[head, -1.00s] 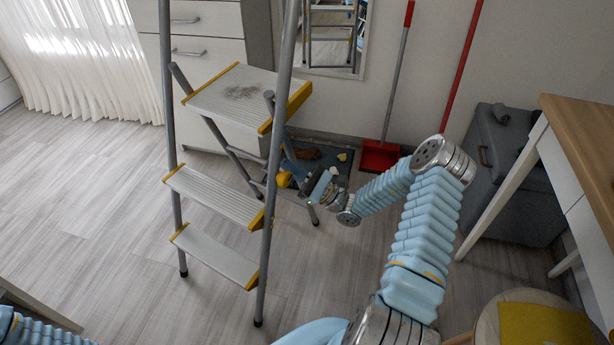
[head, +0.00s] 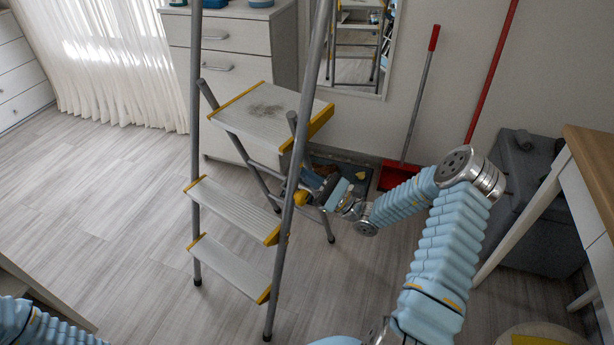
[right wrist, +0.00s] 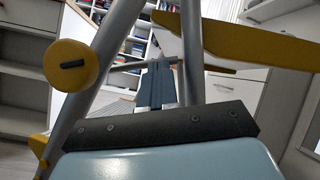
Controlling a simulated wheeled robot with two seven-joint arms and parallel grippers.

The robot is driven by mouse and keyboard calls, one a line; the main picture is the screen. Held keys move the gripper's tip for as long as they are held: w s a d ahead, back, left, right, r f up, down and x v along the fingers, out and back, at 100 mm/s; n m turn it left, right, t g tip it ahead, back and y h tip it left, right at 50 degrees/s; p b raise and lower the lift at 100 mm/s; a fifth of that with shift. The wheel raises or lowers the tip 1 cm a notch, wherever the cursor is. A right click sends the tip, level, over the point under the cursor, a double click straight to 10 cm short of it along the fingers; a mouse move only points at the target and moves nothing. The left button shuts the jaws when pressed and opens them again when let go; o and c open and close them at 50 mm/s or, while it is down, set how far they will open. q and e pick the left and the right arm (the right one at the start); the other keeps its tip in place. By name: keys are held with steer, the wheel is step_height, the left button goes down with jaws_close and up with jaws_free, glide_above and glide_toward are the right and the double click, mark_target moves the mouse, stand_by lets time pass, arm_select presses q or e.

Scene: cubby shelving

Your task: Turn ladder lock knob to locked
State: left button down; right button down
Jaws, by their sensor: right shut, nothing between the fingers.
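The grey metal stepladder (head: 262,113) with yellow-edged steps stands upright and unfolded on the floor. A round yellow knob (head: 301,198) sits low on the ladder, partly behind a front rail. In the right wrist view the knob (right wrist: 70,65) is at the left on a grey tube, with a short dark bar across its face, nearly horizontal. My right gripper (head: 318,187) is just right of the knob in the head view. In the right wrist view its fingers (right wrist: 155,85) are shut and empty, to the right of the knob and apart from it. My left gripper is out of view.
A dark mat (head: 357,174) with small items lies behind my right gripper. A red dustpan (head: 397,174), a grey ottoman (head: 540,215) and a wooden-topped table (head: 593,160) stand to the right. Drawers (head: 233,70) are behind the ladder. The floor at left is clear.

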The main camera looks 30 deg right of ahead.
steer(key=shift+f, duration=0.1)
steer(key=s+d+f+m+t+h+b, duration=0.1)
steer(key=s+d+f+b, duration=0.25)
steer(key=f, duration=0.25)
steer(key=s+d+f+m+b, duration=0.1)
steer(key=s+d+f+b, duration=0.15)
steer(key=s+f, duration=0.2)
steer(key=s+r+p+x, duration=0.1)
steer(key=r+p+x, duration=0.1)
steer(key=x, duration=1.1)
steer(key=shift+s+m, duration=0.25)
steer(key=shift+m, duration=0.05)
steer(key=shift+a, duration=0.1)
